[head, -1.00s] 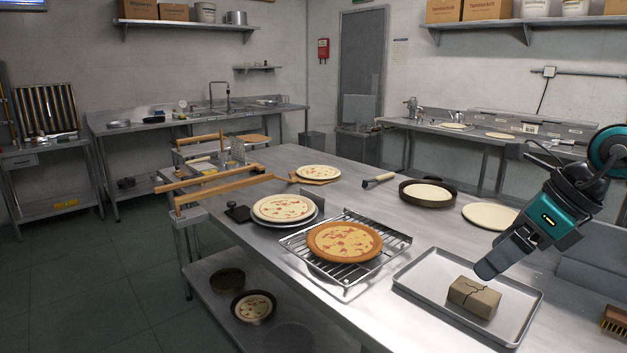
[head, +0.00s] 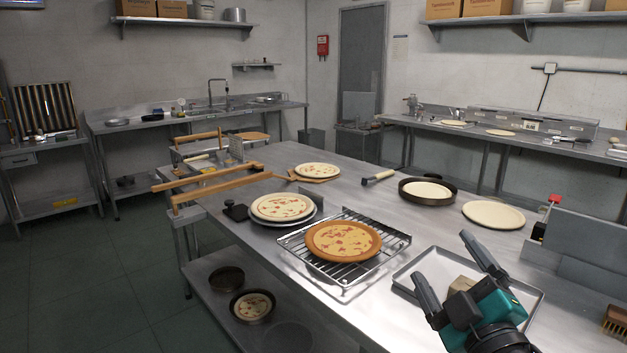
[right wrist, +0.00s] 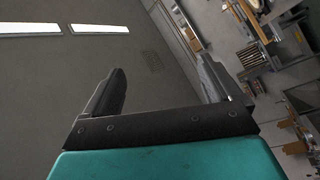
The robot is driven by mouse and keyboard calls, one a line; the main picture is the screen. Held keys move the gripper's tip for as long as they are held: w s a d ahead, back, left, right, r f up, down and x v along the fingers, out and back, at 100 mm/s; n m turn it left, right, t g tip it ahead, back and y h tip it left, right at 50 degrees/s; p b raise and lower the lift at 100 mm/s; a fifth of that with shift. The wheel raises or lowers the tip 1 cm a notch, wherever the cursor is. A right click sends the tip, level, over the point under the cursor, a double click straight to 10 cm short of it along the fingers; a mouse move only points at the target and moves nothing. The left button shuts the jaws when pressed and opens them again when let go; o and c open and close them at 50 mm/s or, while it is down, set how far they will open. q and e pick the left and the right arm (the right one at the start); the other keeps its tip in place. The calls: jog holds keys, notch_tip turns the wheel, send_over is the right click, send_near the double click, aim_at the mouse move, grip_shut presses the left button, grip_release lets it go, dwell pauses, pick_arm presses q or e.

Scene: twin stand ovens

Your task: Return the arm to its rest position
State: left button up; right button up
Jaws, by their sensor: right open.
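My right gripper (head: 447,270) shows at the lower right of the head view, above the near part of the metal tray. Its two dark fingers are spread apart with nothing between them. In the right wrist view the same gripper (right wrist: 160,88) is open and empty, facing the ceiling and upper wall. A brown block (head: 462,284) lies on the grey tray (head: 407,273), partly hidden behind the gripper. My left gripper is not in view.
The steel table holds a wire rack (head: 340,282) with a pizza (head: 343,241), a plated pizza (head: 281,207), a dark pan (head: 447,200) and a dough round (head: 494,214). A brush (head: 616,320) lies at the right edge. A grey panel (head: 585,240) stands behind the tray.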

jog(key=s+d+f+m+g+h, duration=0.35)
jog(key=f+m+g, duration=0.2)
jog(key=f, duration=0.45)
jog(key=s+a+f+m+g, duration=0.1)
jog(key=s+f+m+g, duration=0.2)
jog(key=s+f+g, duration=0.6)
jog(key=s+a+f+m+g, duration=0.1)
jog(key=s+f+m+g, duration=0.15)
jog(key=s+f, duration=0.65)
jog(key=w+a+f+n+t+y+b, duration=0.1)
jog(key=w+a+f+t+y+b, duration=0.1)
jog(key=w+f+t, duration=0.2)
jog(key=shift+a+f+t+y, duration=0.4)
jog(key=shift+f+t, duration=1.3)
jog(key=shift+f, duration=0.45)
